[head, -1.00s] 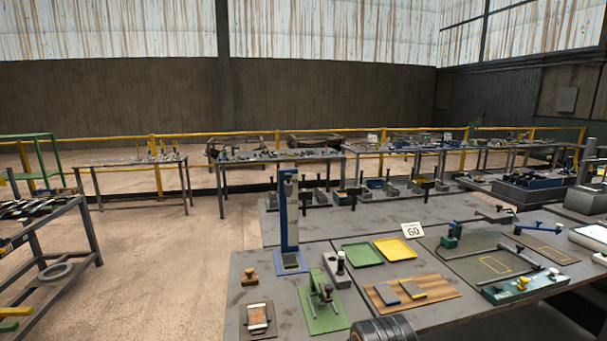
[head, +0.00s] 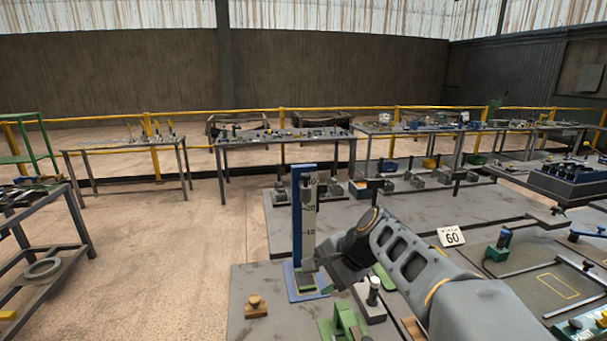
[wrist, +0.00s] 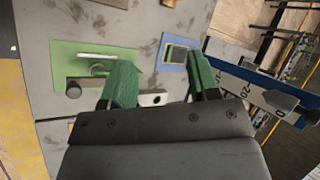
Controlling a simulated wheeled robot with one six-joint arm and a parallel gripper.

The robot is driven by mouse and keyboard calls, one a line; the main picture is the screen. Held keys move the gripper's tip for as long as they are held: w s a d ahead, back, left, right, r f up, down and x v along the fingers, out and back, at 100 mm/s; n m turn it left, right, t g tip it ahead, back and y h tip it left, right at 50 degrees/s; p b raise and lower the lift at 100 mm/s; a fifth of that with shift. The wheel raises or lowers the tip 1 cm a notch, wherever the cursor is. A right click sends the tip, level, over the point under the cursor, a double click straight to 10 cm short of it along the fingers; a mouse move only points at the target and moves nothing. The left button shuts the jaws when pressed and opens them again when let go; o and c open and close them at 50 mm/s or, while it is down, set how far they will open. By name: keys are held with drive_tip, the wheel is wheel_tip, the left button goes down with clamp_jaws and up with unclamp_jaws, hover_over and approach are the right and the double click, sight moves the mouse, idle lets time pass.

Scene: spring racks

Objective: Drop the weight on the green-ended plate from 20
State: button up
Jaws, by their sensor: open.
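The blue tower (head: 296,215) with a white numbered scale stands at the left of the near table; it also shows in the wrist view (wrist: 250,85), tilted. A plate with a green part (head: 306,281) lies in its blue base; in the wrist view this plate (wrist: 176,54) looks dark.
A green fixture (head: 345,322) stands in front of the grey block. A small wooden knobbed piece (head: 256,306) sits left of it. A "60" card (head: 451,236) stands behind my arm. A long bench with several fixtures lies behind. My arm hides the table's middle.

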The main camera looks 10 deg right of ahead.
drive_tip(key=w+d+r+m+t+y, duration=0.25)
drive_tip(key=w+r+m, duration=0.25)
drive_tip(key=w+m, duration=0.3)
drive_tip(key=m+t+y, duration=0.4)
drive_tip(key=m+t, duration=0.2)
drive_tip(key=m, duration=0.1)
approach(306, 174)
drive_tip(key=shift+g, duration=0.25)
drive_tip(key=p+x, duration=0.3)
drive_tip(key=x, duration=0.7)
drive_tip(key=shift+p, duration=0.3)
clamp_jaws()
